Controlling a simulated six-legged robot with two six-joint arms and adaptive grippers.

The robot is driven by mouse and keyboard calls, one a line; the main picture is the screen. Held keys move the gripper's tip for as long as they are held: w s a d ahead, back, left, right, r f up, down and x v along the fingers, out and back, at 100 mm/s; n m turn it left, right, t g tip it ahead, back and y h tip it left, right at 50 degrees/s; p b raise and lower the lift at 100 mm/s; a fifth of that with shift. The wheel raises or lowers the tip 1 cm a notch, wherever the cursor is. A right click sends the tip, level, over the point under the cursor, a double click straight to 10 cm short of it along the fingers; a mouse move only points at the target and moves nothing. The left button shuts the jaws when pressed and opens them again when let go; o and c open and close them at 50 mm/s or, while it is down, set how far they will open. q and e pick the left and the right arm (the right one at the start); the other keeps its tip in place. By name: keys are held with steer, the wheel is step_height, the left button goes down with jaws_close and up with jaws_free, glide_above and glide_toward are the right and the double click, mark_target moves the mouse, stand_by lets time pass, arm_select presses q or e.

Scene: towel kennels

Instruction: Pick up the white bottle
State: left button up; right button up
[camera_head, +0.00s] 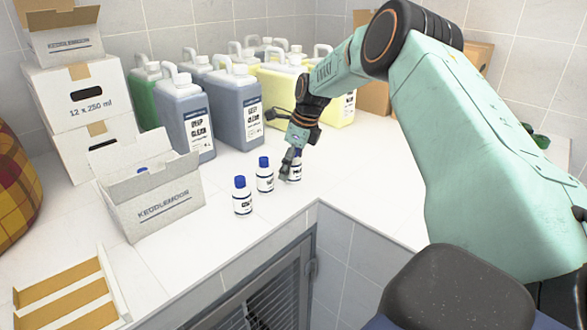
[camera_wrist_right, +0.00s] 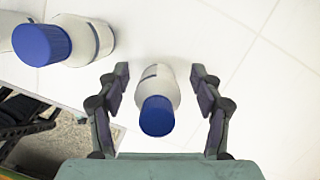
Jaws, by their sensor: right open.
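Several small white bottles with blue caps stand upright in a row on the white counter. In the head view, one bottle (camera_head: 243,197) is at the left and another bottle (camera_head: 265,175) is beside it. The third bottle (camera_head: 295,172) is at my right gripper (camera_head: 291,165), which partly hides it. In the right wrist view this bottle (camera_wrist_right: 158,88) is between the open fingers of my right gripper (camera_wrist_right: 160,95), with a gap on each side. Two other bottles (camera_wrist_right: 85,40) show at the upper left there. My left gripper is not in view.
A grey carton (camera_head: 150,205) stands left of the bottles, with stacked white boxes (camera_head: 80,95) behind it. Large jugs (camera_head: 235,105) stand at the back. The counter's front edge (camera_head: 250,260) is close to the bottles, above a barred kennel door (camera_head: 285,300).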

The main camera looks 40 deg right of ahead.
steer(key=shift+s+r, duration=0.1)
steer(key=shift+s+a+r, duration=0.1)
steer(key=shift+a+r, duration=0.05)
steer(key=shift+a, duration=0.05)
steer(key=shift+c, duration=1.4)
steer(key=shift+w+d+f, duration=0.1)
steer(key=shift+w+f, duration=0.1)
steer(key=shift+w, duration=0.05)
steer(key=c, duration=0.4)
steer(key=shift+s+r, duration=0.15)
steer(key=shift+s, duration=0.05)
steer(key=c, duration=0.6)
steer(key=shift+w, duration=0.1)
steer(key=shift+c, duration=0.3)
